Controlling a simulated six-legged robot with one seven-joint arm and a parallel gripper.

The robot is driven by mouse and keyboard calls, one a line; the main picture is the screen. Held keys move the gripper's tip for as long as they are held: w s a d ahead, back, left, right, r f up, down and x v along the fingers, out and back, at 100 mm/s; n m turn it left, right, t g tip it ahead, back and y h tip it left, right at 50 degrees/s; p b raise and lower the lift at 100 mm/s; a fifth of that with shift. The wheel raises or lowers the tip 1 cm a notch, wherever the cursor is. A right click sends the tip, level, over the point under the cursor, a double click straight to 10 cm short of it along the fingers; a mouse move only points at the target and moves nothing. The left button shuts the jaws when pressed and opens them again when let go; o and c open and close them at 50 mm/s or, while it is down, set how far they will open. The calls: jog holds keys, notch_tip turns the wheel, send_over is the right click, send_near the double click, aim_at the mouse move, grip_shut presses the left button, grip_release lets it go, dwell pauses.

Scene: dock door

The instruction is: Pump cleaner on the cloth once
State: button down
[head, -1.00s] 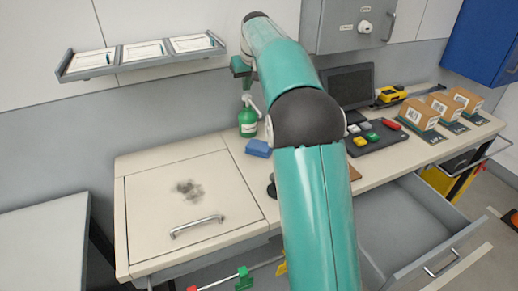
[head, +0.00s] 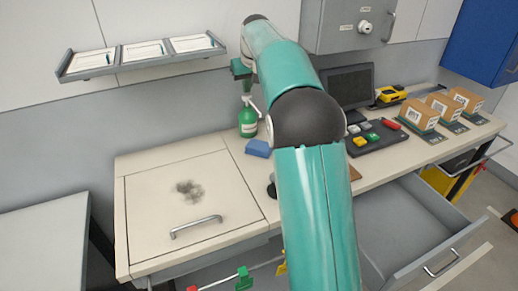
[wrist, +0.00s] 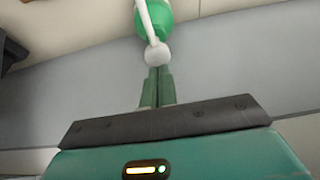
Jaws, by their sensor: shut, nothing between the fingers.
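The cleaner bottle (head: 248,122) is green with a white pump top and stands upright at the back of the counter, near the wall. In the wrist view its white pump head (wrist: 157,53) shows at my fingertips, with the green body (wrist: 155,18) beyond. My gripper (wrist: 158,70) is shut and empty, fingers together. In the head view my gripper (head: 246,90) is directly above the pump, pointing down; whether it touches, I cannot tell. The blue cloth (head: 258,148) lies folded on the counter just in front of the bottle.
A hatch lid with a handle (head: 196,227) and a dark smudge (head: 189,191) is on the left. A wall shelf (head: 140,56) hangs above. A monitor (head: 349,86), a button panel (head: 372,138) and boxes (head: 420,111) stand right. A drawer (head: 405,230) is open.

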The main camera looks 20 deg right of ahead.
jog(key=shift+f, duration=1.05)
jog(key=shift+r, duration=1.35)
jog(key=shift+r, duration=0.15)
jog(key=shift+r, duration=2.85)
